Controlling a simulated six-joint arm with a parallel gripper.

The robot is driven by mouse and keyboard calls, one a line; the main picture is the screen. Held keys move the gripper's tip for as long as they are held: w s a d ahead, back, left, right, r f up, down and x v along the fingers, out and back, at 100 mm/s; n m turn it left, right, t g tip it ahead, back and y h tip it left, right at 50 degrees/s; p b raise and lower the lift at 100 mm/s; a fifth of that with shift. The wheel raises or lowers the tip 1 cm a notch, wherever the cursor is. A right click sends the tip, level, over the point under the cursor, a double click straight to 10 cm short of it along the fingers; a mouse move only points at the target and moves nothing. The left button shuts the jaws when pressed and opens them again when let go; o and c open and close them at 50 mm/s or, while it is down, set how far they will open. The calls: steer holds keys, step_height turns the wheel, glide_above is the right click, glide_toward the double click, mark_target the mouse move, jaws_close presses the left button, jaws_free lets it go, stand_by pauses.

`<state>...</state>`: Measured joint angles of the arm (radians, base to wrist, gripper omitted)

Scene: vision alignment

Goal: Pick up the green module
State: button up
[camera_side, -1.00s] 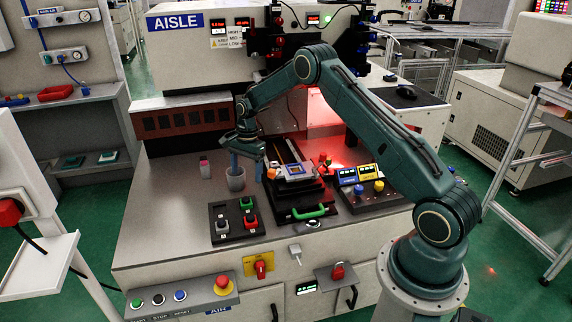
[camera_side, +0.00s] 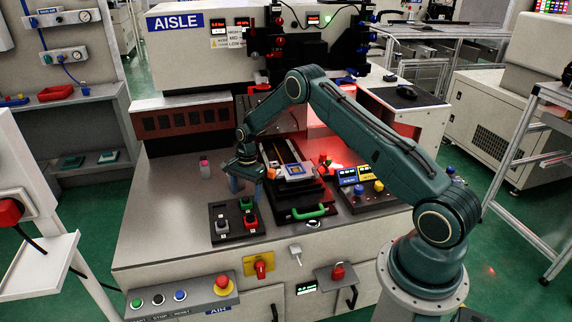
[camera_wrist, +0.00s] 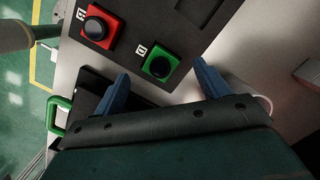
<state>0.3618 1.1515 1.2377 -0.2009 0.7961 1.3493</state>
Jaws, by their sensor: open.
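The green module (camera_side: 246,202) is a small block with a dark round top, sitting in the black tray (camera_side: 216,241) on the grey bench. It also shows in the wrist view (camera_wrist: 161,66), between and just beyond the blue fingertips. My gripper (camera_side: 247,187) is open and empty, pointing down just above and behind the green module in the side view. The wrist view shows its two blue fingers (camera_wrist: 163,72) spread to either side of the module. They appear apart from it.
A red module (camera_side: 251,221) and a grey module (camera_side: 222,227) share the tray. A green handle (camera_side: 311,212) and a dark fixture (camera_side: 293,193) lie to the right. A pink-capped item (camera_side: 204,168) stands back left. The bench's left part is clear.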

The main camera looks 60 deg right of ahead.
steer(key=shift+a+f, duration=0.15)
steer(key=shift+f, duration=0.95)
steer(key=shift+c, duration=0.2)
steer(key=c, duration=1)
